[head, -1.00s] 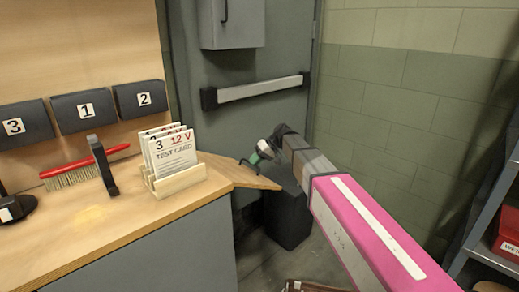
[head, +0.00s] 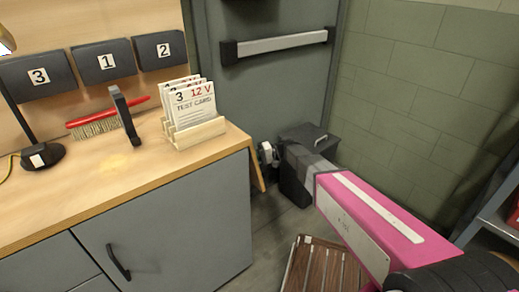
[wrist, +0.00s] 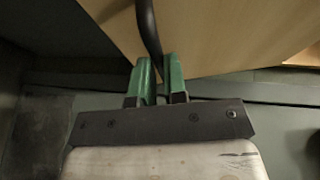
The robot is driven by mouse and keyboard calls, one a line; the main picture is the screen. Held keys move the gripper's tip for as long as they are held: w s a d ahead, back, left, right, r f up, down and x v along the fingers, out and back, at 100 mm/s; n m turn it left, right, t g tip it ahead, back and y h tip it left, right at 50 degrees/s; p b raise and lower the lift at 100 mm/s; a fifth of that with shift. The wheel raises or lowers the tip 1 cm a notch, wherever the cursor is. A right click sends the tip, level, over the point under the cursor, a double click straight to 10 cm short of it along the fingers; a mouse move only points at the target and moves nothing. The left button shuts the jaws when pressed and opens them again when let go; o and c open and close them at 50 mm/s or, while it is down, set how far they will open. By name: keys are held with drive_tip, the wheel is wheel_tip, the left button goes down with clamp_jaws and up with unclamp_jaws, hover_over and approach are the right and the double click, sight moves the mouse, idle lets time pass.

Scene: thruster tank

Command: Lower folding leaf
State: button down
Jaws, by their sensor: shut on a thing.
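The folding leaf (head: 258,171) is a light wood board at the right end of the workbench (head: 130,192). In the head view it hangs steeply down and shows as a narrow strip. In the wrist view its broad wood face (wrist: 220,32) fills the upper right. My gripper (wrist: 158,72) has green fingers closed around a dark curved handle (wrist: 149,30) against the leaf. In the head view my arm reaches in from the lower right to the leaf, and my fingers are hidden there.
A test card holder (head: 197,132) stands near the bench's right end. A red brush (head: 100,122) lies further left. A dark bin (head: 314,138) stands on the floor behind my arm. A slatted wooden item (head: 322,266) lies on the floor. A grey shelf (head: 496,222) stands at right.

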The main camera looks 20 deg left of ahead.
drive_tip(key=s+a+f, duration=0.2)
drive_tip(key=s, duration=0.1)
drive_tip(key=s+a+f, duration=0.1)
drive_tip(key=s, duration=0.1)
drive_tip(key=shift+a+f, duration=0.1)
drive_tip(key=shift+a, duration=0.05)
idle(0.3)
drive_tip(key=c, duration=1.2)
unclamp_jaws()
drive_tip(key=shift+o, duration=0.2)
drive_tip(key=shift+s+a, duration=0.1)
drive_tip(key=shift+r, duration=0.2)
drive_tip(key=shift+d, duration=0.2)
drive_tip(key=v, duration=1)
drive_tip(key=shift+w+d, duration=0.2)
drive_tip(key=shift+w, duration=0.1)
